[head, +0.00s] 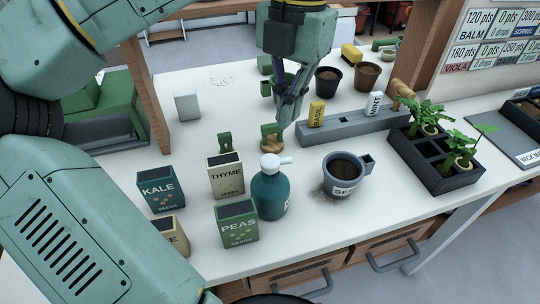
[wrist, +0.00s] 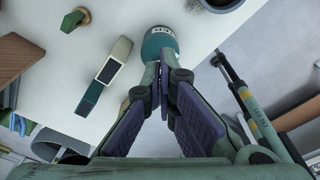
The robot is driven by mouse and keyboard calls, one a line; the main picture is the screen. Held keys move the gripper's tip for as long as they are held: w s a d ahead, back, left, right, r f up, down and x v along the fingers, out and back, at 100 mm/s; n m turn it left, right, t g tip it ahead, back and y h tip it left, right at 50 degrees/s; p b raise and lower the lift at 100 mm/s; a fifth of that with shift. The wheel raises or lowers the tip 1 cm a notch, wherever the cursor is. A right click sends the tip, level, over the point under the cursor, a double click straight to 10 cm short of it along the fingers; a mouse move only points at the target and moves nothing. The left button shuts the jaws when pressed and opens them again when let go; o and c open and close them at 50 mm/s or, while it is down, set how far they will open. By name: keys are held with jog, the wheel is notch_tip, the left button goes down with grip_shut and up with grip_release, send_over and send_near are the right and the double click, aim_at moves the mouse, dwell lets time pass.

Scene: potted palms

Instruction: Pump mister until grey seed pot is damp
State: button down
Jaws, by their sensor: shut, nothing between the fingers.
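The mister is a round teal bottle (head: 271,194) with a white pump head and nozzle, upright on the white table; the nozzle points right in the head view. In the wrist view the mister (wrist: 158,42) lies just past my fingertips, its head partly hidden by them. My gripper (head: 283,128) is shut and empty, pointing down, above the mister's top in the head picture; its fingers also show in the wrist view (wrist: 163,82). I cannot tell whether it touches the mister. The grey seed pot (head: 330,164) stands right of the mister, with dark soil inside.
Seed packets, peas (head: 237,225), thyme (head: 226,176) and kale (head: 160,190), stand left of the mister. A grey rack (head: 350,127) with basil and mint markers lies behind. A black seedling tray (head: 450,182) is at right. Loose soil lies beside the grey pot.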

notch_tip(320, 180, up, 2)
jog(key=shift+w+r, duration=0.1)
jog(key=shift+r, duration=0.15)
dwell(1.7)
